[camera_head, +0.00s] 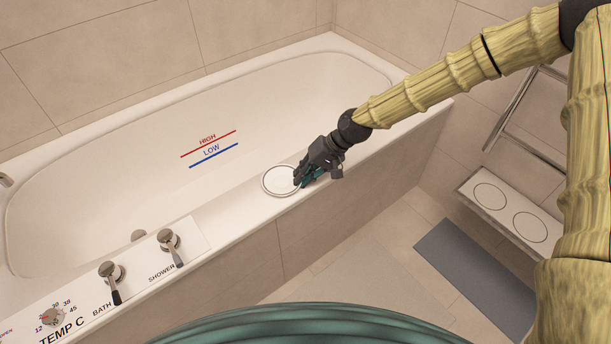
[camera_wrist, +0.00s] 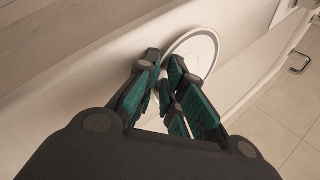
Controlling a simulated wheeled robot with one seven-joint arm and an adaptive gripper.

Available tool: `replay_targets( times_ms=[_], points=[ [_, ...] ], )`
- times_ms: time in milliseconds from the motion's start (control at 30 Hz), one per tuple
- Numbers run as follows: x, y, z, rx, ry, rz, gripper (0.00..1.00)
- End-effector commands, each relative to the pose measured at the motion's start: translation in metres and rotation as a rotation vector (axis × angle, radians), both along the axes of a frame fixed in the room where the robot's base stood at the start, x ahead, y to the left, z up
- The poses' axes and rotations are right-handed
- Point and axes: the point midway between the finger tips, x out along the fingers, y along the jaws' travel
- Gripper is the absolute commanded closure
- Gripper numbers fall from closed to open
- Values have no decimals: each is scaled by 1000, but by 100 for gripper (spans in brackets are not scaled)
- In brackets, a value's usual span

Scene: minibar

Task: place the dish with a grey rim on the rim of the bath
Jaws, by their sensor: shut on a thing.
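The dish with a grey rim (camera_head: 277,181) is a round white dish at the near rim of the bath (camera_head: 240,204). In the head view it lies over that rim, its far edge towards the basin side. My gripper (camera_head: 299,178) is shut on the dish's right edge. In the wrist view the dish (camera_wrist: 201,48) shows beyond the green-padded fingers (camera_wrist: 165,88), which hide its near edge. I cannot tell whether the dish's underside touches the rim.
Bath and shower levers (camera_head: 140,262) and a temperature dial (camera_head: 52,317) sit on the rim at the left. The bath basin (camera_head: 120,190) is empty. A white bench (camera_head: 512,212) with two round outlines and a grey mat (camera_head: 474,268) are at the right. The rim between levers and dish is clear.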

Motion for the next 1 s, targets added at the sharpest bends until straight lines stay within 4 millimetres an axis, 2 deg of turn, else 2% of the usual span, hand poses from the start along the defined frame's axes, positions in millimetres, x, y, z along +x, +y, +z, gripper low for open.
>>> replay_targets(
  times_ms=[167, 200, 333, 833, 1000],
  points=[
    [0, 2, -1, 0, 0, 3, 100],
    [0, 2, -1, -1, 0, 3, 88],
    [0, 2, -1, -1, 0, 3, 65],
    [0, -1, -1, -1, 1, -1, 65],
    [0, -5, 6, -1, -1, -1, 65]
  ],
)
